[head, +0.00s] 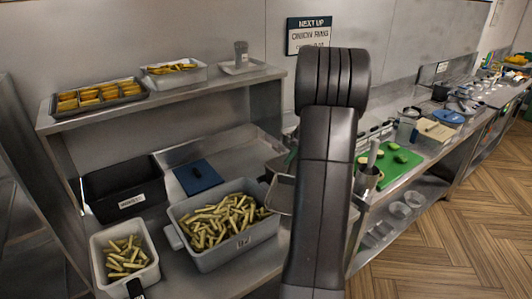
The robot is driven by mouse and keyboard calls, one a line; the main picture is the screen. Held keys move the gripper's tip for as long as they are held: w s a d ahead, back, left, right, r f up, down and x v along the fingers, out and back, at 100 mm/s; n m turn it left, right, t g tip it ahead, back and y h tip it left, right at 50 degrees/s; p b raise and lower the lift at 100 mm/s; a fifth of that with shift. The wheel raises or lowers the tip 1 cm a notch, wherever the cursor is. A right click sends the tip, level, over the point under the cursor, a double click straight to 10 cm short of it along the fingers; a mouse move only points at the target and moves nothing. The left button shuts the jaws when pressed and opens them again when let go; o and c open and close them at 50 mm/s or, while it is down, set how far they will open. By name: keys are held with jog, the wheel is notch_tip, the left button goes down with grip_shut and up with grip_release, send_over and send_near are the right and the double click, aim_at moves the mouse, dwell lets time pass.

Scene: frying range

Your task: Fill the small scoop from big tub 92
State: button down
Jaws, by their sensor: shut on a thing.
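A big grey tub (187,238) full of cut fries (222,220) stands on the lower steel counter, left of my arm. A metal, shallow-looking thing (279,195) shows just left of the arm, by the tub's right end. It may be the small scoop, but most of it is hidden and I cannot tell what holds it.
A smaller pale tub of fries (97,262) stands at front left. A black labelled bin (122,187) and a blue flat thing (198,177) lie behind. A shelf (165,98) with trays of food overhangs the back. A green board (388,165) is to the right.

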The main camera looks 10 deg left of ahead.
jog(key=s+a+r+m+t+h, duration=0.1)
jog(key=a+m+t, duration=0.15)
jog(key=a, duration=0.25)
jog(key=s+a+r+m+t, duration=0.1)
jog(key=a+r+m+t, duration=0.1)
jog(key=a+m, duration=0.2)
jog(key=shift+g, duration=0.25)
jog(key=shift+w+f+b, duration=0.2)
jog(key=shift+f+b, duration=4.1)
jog(key=shift+f, duration=1.45)
jog(key=shift+s+a, duration=2.75)
jog(key=shift+s, duration=0.6)
jog(key=w+d+r+m+g+y+p, duration=0.1)
jog(key=w+d+r+g+y+p, duration=0.2)
jog(key=w+d+r+p, duration=0.1)
jog(key=shift+w+r+g+p, duration=0.3)
jog(key=shift+w+r+p, duration=0.25)
jog(key=shift+p, duration=0.35)
jog(key=shift+m, duration=0.25)
jog(key=shift+s, duration=0.1)
